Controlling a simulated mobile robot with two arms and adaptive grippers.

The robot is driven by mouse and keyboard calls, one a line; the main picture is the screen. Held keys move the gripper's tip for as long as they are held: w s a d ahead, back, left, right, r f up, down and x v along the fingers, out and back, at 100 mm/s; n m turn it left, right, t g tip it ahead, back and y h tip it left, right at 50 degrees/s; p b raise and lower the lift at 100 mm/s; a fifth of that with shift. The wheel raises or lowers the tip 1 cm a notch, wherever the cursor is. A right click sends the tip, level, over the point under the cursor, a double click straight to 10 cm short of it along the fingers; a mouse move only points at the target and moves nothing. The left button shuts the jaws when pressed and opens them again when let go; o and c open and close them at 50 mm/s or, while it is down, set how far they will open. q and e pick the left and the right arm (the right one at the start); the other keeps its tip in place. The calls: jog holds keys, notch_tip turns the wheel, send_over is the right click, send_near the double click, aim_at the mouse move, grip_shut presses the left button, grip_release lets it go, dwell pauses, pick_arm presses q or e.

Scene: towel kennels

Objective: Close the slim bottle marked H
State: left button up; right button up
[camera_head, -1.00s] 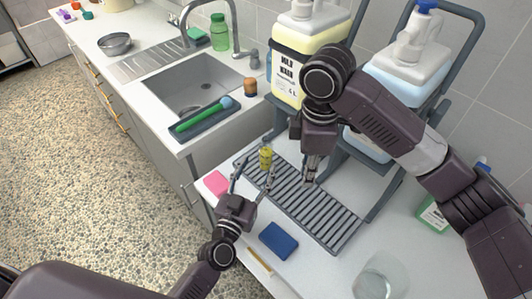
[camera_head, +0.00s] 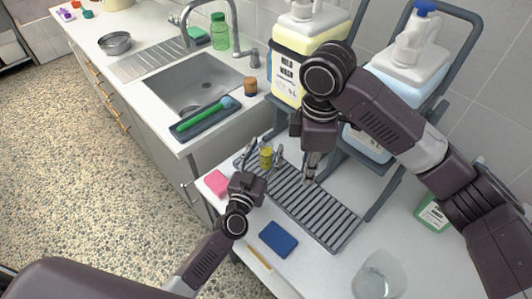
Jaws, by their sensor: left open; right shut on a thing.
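A small slim yellow bottle (camera_head: 265,157) stands upright near the far left end of the grey slatted rack (camera_head: 334,238). Its marking is too small to read, and I cannot tell how its top stands. My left gripper (camera_head: 265,148) is open, with one finger on each side of the bottle; I cannot tell if they touch it. My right gripper (camera_head: 311,178) points down over the rack, to the right of the bottle. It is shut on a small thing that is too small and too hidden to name.
Large yellow (camera_head: 297,63) and blue (camera_head: 405,65) pump canisters stand behind the rack. A pink sponge (camera_head: 216,183), a blue sponge (camera_head: 278,239), a clear glass (camera_head: 379,276) and a green-white bottle (camera_head: 434,212) surround it. The sink (camera_head: 195,85) is at upper left.

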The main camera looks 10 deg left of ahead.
pick_arm(q)
jog(key=shift+w, duration=0.25)
jog(key=c, duration=1.3)
jog(key=shift+r, duration=0.15)
jog(key=shift+c, duration=0.2)
pick_arm(e)
jog(key=shift+r, duration=0.1)
